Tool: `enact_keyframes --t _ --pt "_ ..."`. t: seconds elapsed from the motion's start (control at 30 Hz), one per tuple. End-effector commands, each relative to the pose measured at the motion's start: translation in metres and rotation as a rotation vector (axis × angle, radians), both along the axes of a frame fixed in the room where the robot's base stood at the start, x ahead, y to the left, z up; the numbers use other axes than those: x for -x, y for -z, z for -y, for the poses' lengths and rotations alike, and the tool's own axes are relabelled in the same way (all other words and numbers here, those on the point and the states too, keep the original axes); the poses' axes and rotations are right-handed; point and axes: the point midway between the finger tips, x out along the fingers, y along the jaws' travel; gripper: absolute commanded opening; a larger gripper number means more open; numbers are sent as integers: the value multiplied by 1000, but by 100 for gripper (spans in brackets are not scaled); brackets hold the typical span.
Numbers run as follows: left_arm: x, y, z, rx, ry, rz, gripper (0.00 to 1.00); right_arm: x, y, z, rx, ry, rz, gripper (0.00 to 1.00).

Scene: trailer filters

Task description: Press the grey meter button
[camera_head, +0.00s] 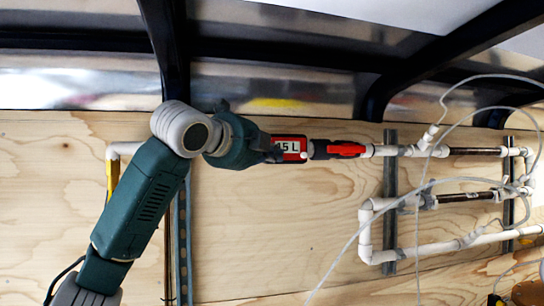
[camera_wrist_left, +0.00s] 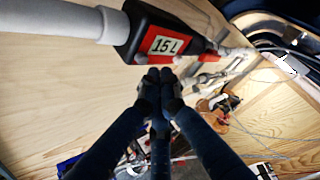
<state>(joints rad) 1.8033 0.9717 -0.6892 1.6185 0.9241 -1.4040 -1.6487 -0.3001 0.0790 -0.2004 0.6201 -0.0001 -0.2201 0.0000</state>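The meter (camera_head: 290,148) is a red and black box with a "15 L" display, set in the white pipe line on the plywood wall. It also shows in the left wrist view (camera_wrist_left: 165,45). Small knobs stand out along its lower edge; one pale grey one, seemingly the button (camera_head: 303,155), is at the lower right in the head view. My left gripper (camera_head: 277,153) is just left of the meter and covers its left part. In the left wrist view its dark fingertips (camera_wrist_left: 158,78) are together and empty, just below the meter. Contact cannot be told. My right gripper is not in view.
A red-handled valve (camera_head: 345,149) sits right of the meter. White pipes (camera_head: 385,256) and loose pale hoses (camera_head: 350,240) fill the right side. Dark frame beams (camera_head: 440,55) cross above. The plywood (camera_head: 280,225) below the meter is bare.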

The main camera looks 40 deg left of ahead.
Motion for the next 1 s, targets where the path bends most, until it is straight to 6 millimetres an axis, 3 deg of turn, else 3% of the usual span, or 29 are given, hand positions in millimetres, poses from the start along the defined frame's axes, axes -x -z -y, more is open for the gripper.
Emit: enact_keyframes --t 1.0 --pt "-5 -1 -6 0 0 0 0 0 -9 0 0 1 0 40"
